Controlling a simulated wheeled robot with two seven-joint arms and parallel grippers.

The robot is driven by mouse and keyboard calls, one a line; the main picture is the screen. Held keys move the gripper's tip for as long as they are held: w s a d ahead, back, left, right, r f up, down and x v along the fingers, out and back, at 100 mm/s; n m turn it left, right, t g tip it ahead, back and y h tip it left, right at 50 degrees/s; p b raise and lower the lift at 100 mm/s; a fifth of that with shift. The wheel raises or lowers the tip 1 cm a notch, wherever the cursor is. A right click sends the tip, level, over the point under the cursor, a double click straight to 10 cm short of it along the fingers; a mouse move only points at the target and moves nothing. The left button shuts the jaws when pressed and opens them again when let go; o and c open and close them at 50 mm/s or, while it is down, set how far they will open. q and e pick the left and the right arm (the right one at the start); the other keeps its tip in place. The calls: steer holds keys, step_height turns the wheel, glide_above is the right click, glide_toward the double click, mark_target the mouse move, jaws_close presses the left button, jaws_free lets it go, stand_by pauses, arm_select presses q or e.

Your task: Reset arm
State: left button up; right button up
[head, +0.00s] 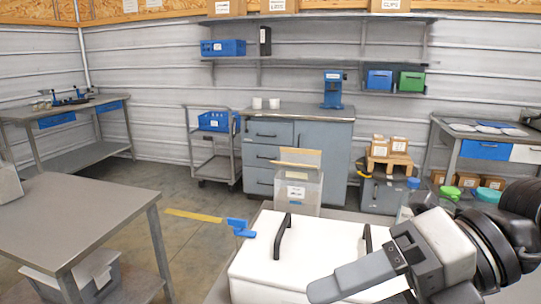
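My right arm comes in from the right. Its gripper (328,288) reaches left over the white hopper-like box (262,262) at the bottom centre. Only one broad grey finger shape shows, so I cannot tell whether the gripper is open or shut. Nothing held is visible. The white box has a dark upright handle (282,236) on its top, and a second one (368,239) partly behind my arm. My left arm and gripper are not in view.
A blue piece (240,228) sits at the box's left edge. A clear labelled bin (298,190) stands behind the box. Green-lidded (450,192) and teal-lidded (487,194) containers are near my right arm. A grey table (75,212) stands left, with open floor between.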

steer(key=a+r+m+y, duration=0.2)
steer(key=a+r+y, duration=0.2)
steer(key=r+y, duration=0.35)
steer(key=w+d+r+m+t+y, duration=0.15)
steer(key=w+d+m+t, duration=0.4)
steer(key=m+t, duration=0.75)
steer(key=w+d+f+m+t+h, duration=0.35)
steer(key=d+f+m+h, duration=0.2)
steer(key=m+h, duration=0.4)
steer(key=w+d+f+m+t+h, duration=0.35)
steer(key=f+m+h, duration=0.4)
steer(key=h, duration=0.25)
steer(key=s+d+f+m+g+h, duration=0.15)
steer(key=f+g, duration=0.25)
steer(key=f, duration=0.4)
steer(key=s+d+f+m+g+h, duration=0.1)
steer(key=s+d+f+m+g, duration=0.2)
steer(key=f, duration=0.5)
steer(key=s+a+f+g, duration=0.3)
steer(key=s+f+g, duration=0.8)
steer(key=s, duration=0.4)
steer(key=w+a+f+t+y, duration=0.4)
steer(key=w+a+t, duration=0.2)
steer(key=t, duration=0.2)
steer(key=shift+w+a+f, duration=0.35)
steer(key=shift+w, duration=0.05)
